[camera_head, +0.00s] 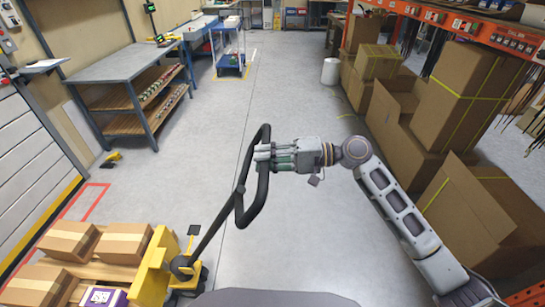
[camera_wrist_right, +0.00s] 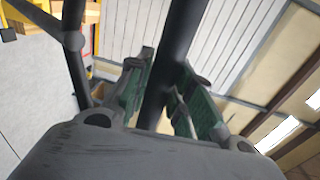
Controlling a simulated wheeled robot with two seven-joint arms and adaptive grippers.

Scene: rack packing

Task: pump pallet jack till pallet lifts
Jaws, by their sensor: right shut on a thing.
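A yellow pallet jack (camera_head: 153,270) stands at the lower left in the head view. Its black handle (camera_head: 249,211) rises tilted to the right and ends in a loop. My right gripper (camera_head: 264,154) is shut on the upper part of the loop. In the right wrist view the black bar of the handle (camera_wrist_right: 161,78) runs between the green-padded fingers (camera_wrist_right: 160,95). A wooden pallet (camera_head: 95,271) with several cardboard boxes (camera_head: 123,243) is beside the jack. Whether the pallet is off the floor cannot be told. My left gripper is not in view.
Large cardboard boxes (camera_head: 465,85) and an orange rack (camera_head: 465,25) line the right side. A grey workbench (camera_head: 122,64) and a blue cart (camera_head: 230,62) stand at the left and back. The floor (camera_head: 290,105) in the middle is clear.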

